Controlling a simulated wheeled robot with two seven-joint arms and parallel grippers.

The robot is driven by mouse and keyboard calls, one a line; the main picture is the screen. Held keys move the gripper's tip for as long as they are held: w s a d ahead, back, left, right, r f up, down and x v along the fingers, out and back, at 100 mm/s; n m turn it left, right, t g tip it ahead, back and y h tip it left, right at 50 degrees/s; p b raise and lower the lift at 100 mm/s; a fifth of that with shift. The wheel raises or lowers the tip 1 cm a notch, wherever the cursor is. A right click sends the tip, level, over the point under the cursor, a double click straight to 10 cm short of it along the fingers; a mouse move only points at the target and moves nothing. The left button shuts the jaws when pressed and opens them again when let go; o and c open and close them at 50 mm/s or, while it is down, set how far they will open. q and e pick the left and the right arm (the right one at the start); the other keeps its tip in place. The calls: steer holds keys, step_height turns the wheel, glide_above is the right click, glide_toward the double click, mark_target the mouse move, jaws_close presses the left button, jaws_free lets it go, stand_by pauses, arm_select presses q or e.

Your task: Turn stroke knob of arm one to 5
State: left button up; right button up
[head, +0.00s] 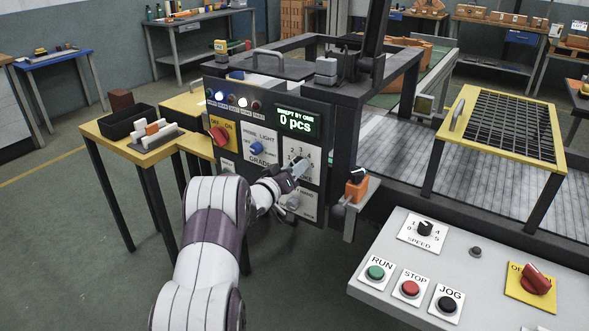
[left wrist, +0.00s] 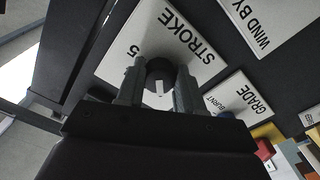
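The white STROKE plate (head: 312,157) is on the dark control panel (head: 262,101), under the green "0 pcs" display. My left gripper (head: 294,171) reaches it from the front. In the left wrist view the dark round stroke knob (left wrist: 160,69) sits between the two fingers (left wrist: 160,84), which flank it closely and appear to touch it. A small white mark shows on the knob. The STROKE plate (left wrist: 178,34) shows a 5 just left of the knob; the other numbers are hidden there. My right gripper is not in view.
A blue GRADE knob (head: 256,149) and a red ON/OFF switch (head: 219,136) are left of the stroke knob. An orange box with a black knob (head: 356,184) sticks out to the right. A grey console (head: 390,246) with RUN, STOP and JOG buttons stands at the lower right.

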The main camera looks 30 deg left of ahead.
arm_select(q)
steer(key=c, duration=0.3)
steer(key=shift+m, duration=0.3)
steer(key=m+b, duration=0.2)
steer(key=m, duration=0.2)
steer(key=shift+a+f+b, duration=0.1)
steer(key=shift+f+b, duration=0.1)
steer(key=shift+b, duration=0.2)
steer(key=shift+a+r+m+b, duration=0.1)
steer(key=shift+m+b, duration=2.55)
steer(key=shift+m, duration=1.05)
steer(key=shift+a+r+m+b, duration=0.1)
steer(key=shift+m+b, duration=2.55)
steer(key=shift+m, duration=1.05)
steer(key=shift+a+r+m+b, duration=0.1)
steer(key=shift+m+b, duration=2.55)
steer(key=shift+m, duration=1.05)
